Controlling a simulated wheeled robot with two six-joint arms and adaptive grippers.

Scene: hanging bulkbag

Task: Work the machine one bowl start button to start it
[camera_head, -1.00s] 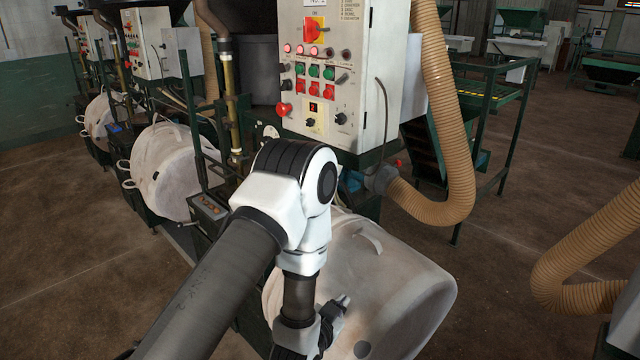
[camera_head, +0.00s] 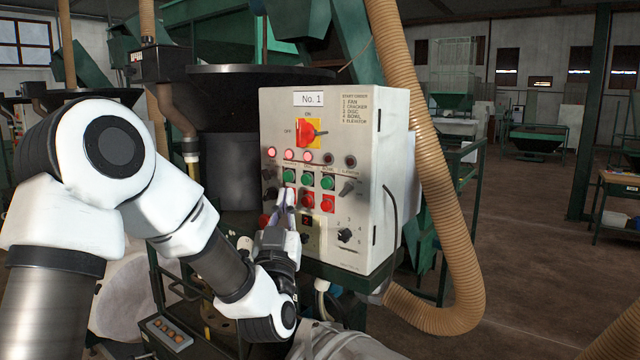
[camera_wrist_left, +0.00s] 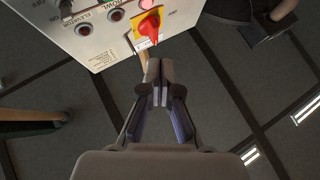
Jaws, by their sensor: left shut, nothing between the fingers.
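The machine one control panel (camera_head: 345,110), labelled No. 1, faces me in the head view. A row of green buttons sits under its lamps. The green button under the BOWL label (camera_head: 327,181) is the rightmost one, with a red button (camera_head: 327,203) below it. The BOWL lamp (camera_head: 327,159) looks dark; the three lamps to its left glow red. My left gripper (camera_head: 284,202) is shut and empty, its fingertips in front of the panel's lower left, left of and below that green button. Contact cannot be told. In the left wrist view the shut fingers (camera_wrist_left: 160,82) point toward the panel (camera_wrist_left: 85,45).
An orange-red rotary switch (camera_head: 307,132) is at the panel's top. A selector knob (camera_head: 345,235) is at its lower right. A ribbed tan hose (camera_head: 430,150) hangs right of the panel. A black hopper (camera_head: 245,80) stands behind. Open floor (camera_head: 530,240) lies to the right.

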